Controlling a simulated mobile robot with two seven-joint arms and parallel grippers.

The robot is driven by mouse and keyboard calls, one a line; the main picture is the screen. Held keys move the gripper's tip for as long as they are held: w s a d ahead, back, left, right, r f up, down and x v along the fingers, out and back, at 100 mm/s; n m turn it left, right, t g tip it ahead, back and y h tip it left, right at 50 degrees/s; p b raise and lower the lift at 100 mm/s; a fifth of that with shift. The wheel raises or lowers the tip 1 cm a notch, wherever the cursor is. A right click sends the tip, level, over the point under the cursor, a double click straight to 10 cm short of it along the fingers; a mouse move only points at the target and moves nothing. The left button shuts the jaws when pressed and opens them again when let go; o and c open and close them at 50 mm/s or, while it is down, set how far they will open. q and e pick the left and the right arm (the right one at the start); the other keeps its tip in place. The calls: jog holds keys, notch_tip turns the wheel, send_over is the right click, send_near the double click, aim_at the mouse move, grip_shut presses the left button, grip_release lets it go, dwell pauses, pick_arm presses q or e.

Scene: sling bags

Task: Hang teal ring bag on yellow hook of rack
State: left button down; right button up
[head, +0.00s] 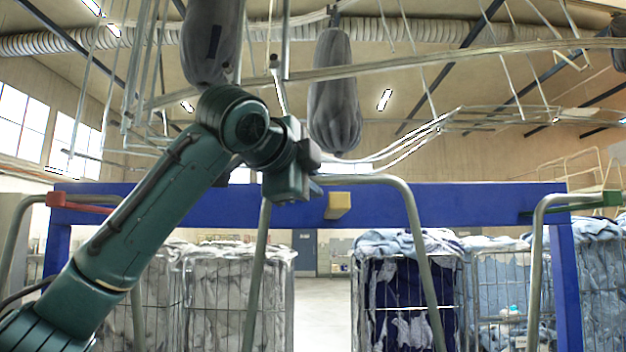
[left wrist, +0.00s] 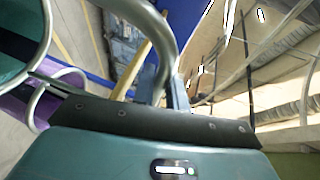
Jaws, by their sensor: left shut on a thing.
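The teal bag's grey ring handle (head: 412,225) arches across the middle of the head view. My left gripper (head: 302,185) is shut on the upper left of this ring. In the left wrist view the ring (left wrist: 168,45) runs down to the gripper, and part of the teal bag (left wrist: 12,55) shows at the left edge. The bag's body is below the head view. The yellow hook (head: 338,206) projects from the blue rack beam (head: 450,203). In the head view it appears just under the ring's top; contact is unclear. My right gripper is out of view.
A red hook (head: 85,207) is at the rack's left, a green hook (head: 570,207) at its right. Other grey handles appear at both. A purple bag (left wrist: 40,100) shows in the left wrist view. Laundry cages (head: 400,300) stand behind; grey sling bags (head: 335,95) hang overhead.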

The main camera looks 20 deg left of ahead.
pick_arm(q)
jog(key=shift+w+a+r, duration=0.1)
jog(key=shift+w, duration=0.15)
jog(key=shift+s+f, duration=0.15)
jog(key=shift+f, duration=0.8)
jog(key=shift+f+b, duration=0.3)
jog(key=shift+f, duration=0.05)
